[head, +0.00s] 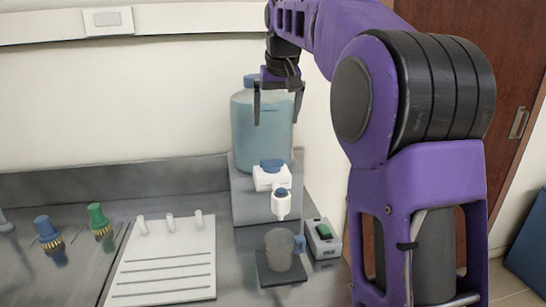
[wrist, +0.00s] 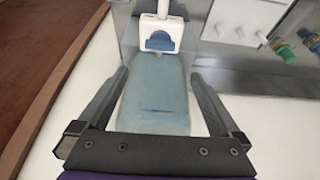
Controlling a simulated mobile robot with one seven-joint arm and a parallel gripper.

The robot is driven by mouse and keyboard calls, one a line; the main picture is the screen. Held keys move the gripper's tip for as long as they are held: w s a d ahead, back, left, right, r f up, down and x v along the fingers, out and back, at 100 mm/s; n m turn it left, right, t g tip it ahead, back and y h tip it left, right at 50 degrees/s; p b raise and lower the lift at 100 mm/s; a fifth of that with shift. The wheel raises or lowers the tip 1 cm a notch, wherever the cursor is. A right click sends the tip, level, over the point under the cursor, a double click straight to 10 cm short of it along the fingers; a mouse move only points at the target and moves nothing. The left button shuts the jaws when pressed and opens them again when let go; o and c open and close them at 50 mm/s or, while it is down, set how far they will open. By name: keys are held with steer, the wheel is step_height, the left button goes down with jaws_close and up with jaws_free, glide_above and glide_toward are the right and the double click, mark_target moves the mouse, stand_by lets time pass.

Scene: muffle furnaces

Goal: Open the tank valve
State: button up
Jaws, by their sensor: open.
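The tank (head: 262,130) is a translucent blue container with a blue cap, standing on a grey block at the back of the counter. Its white valve (head: 271,178) has a blue top and a spout pointing down; it also shows in the wrist view (wrist: 158,40) at the top middle. A grey cup (head: 280,250) with a blue handle stands on a dark square pad below the spout. My gripper (head: 278,118) points down in front of the upper tank, open and empty. In the wrist view the tank body (wrist: 155,95) lies between my two fingers, and the valve is beyond the fingertips.
A white rack (head: 165,262) with slots and pegs lies left of the cup. Green (head: 97,218) and blue (head: 46,230) fittings stand further left. A wooden door (head: 455,30) is at the right.

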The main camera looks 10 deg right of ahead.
mark_target(272, 160)
steer(key=b+x, duration=0.1)
steer(key=x, duration=1.3)
steer(key=shift+w+f, duration=0.1)
steer(key=shift+f, duration=0.3)
steer(key=c, duration=1.1)
steer(key=shift+c, duration=0.2)
